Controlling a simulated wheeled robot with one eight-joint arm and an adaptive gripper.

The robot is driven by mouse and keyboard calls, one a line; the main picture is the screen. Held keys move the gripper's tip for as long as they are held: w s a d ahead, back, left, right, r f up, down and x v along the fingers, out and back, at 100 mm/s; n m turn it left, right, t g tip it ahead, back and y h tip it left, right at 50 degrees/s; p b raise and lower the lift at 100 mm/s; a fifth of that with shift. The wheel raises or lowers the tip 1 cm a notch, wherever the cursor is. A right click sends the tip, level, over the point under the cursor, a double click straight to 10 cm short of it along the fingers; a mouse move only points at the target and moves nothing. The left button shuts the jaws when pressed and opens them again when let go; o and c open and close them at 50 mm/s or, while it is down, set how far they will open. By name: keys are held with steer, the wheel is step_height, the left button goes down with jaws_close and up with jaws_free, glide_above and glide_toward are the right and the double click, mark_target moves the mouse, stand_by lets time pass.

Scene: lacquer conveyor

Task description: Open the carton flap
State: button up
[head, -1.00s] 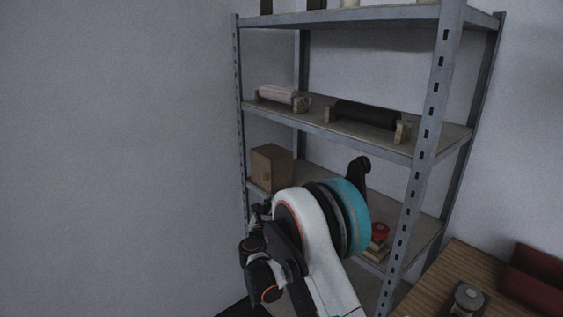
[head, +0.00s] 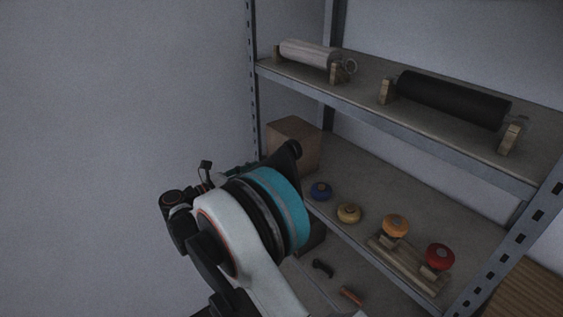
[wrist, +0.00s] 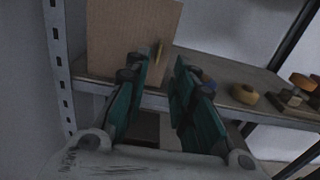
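A brown carton (head: 293,144) stands at the left end of the middle shelf, partly hidden behind my arm in the head view. In the wrist view the carton (wrist: 122,38) shows a flat brown face, with a small yellowish tab (wrist: 158,53) sticking out near its right side. My gripper (wrist: 163,68) has its two green-sided fingers apart with a gap between them and nothing held. The fingertips appear just in front of the carton's lower right, near the tab; contact cannot be told. In the head view my arm hides most of the gripper.
Blue (head: 320,190), yellow (head: 348,213), orange (head: 395,226) and red (head: 440,257) round pieces sit along the shelf to the right. A pale roller (head: 308,54) and a black roller (head: 452,98) rest on the shelf above. A perforated metal post (wrist: 58,60) stands close left of the carton.

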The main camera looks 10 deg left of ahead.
steer(key=b+x, duration=0.2)
steer(key=x, duration=0.8)
jaws_close()
